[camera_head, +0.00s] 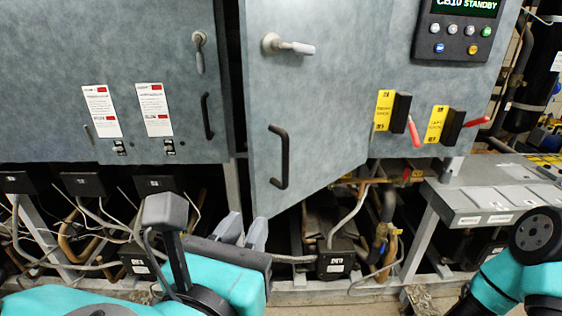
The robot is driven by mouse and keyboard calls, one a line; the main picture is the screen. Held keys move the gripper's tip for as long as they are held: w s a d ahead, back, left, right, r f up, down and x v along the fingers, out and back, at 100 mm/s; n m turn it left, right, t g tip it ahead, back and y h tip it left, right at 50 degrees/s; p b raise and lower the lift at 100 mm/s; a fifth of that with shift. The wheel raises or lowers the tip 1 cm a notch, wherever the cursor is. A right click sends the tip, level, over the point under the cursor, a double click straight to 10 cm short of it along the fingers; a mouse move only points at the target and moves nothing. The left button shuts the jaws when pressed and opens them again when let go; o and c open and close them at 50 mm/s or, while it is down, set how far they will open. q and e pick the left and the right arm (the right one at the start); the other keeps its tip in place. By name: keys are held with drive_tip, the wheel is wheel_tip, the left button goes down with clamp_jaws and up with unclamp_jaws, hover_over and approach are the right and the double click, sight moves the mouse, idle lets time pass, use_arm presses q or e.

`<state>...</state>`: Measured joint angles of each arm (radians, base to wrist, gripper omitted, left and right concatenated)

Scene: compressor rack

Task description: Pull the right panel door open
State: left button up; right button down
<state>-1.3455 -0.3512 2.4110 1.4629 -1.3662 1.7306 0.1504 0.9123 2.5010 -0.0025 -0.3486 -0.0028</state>
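The right panel door (320,98) is a grey-blue metal panel standing ajar, its left edge swung out towards me and its lower edge slanting. It carries a black bar handle (279,156) low on its left side and a silver latch lever (288,45), turned sideways, near its top. My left gripper (248,220) is below the handle, near the door's lower left corner. Its two grey fingers are apart with nothing between them. I cannot tell whether a finger touches the door edge. My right arm shows at the lower right, but its gripper is out of view.
The left panel door (110,65) is closed, with its own black handle (207,116) and labels. Right of the open door are red-handled switches (400,115) and a control display (459,28). A grey ledge (490,195) juts out at right. Pipes and cables fill the space below.

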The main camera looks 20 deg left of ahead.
sight(283, 165)
use_arm(q)
drive_tip(key=shift+w, duration=0.2)
drive_tip(key=shift+w, duration=8.55)
drive_tip(key=shift+c, duration=0.2)
clamp_jaws()
